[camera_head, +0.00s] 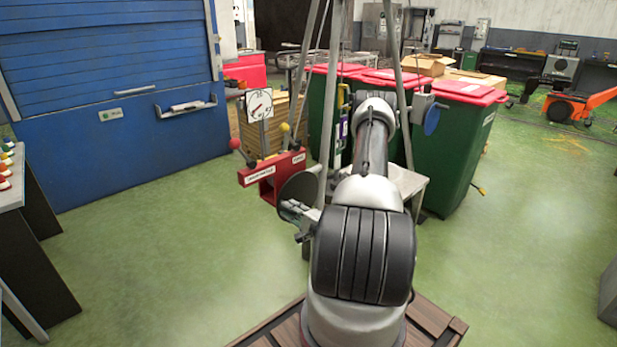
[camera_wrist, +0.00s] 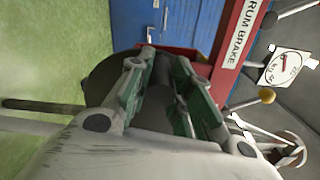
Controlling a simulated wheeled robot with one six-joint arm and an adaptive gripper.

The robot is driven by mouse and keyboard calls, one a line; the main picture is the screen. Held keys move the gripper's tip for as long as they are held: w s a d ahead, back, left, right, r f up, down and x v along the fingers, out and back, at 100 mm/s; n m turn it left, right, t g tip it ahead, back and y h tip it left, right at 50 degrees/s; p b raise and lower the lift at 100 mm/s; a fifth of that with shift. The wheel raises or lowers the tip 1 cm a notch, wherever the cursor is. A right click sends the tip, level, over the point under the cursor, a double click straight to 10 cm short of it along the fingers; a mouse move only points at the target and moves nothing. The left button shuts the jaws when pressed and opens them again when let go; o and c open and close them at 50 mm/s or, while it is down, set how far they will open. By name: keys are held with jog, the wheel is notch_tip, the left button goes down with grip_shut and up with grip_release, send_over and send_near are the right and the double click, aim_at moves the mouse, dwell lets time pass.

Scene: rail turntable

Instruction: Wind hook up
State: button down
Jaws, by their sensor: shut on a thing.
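A red winch frame (camera_head: 270,172), labelled drum brake, stands left of my arm in the head view. It also shows behind my fingers in the wrist view (camera_wrist: 237,45). A dark round disc (camera_head: 298,188) sits at its right end and shows at the left in the wrist view (camera_wrist: 103,76). My gripper (camera_wrist: 167,65) is shut on a dark handle (camera_wrist: 158,118) between its green-padded fingers, close to the disc. In the head view my gripper (camera_head: 292,207) is partly hidden. I cannot make out the hook in either view.
A red-knobbed lever (camera_head: 235,144), a yellow-knobbed lever (camera_head: 285,128) and a dial gauge (camera_head: 259,105) stand by the winch. Tripod poles (camera_head: 328,110) rise around it. Green bins (camera_head: 448,150) with red lids stand behind.

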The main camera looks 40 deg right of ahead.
jog(key=shift+d+r+m, duration=0.25)
jog(key=shift+r+m, duration=0.55)
jog(key=shift+m, duration=0.3)
jog(key=shift+r, duration=0.1)
jog(key=shift+w+d+r+m, duration=0.1)
jog(key=shift+d+r+m, duration=0.4)
jog(key=shift+m, duration=0.4)
jog(key=shift+d+r+m, duration=0.3)
jog(key=shift+r+m, duration=0.35)
jog(key=shift+m, duration=0.25)
jog(key=shift+d+r+m, duration=0.4)
jog(key=shift+d+m, duration=0.05)
jog(key=shift+m, duration=0.25)
jog(key=shift+d+r+m, duration=0.5)
jog(key=shift+d+m, duration=0.1)
jog(key=shift+m, duration=0.5)
jog(key=shift+d, duration=0.1)
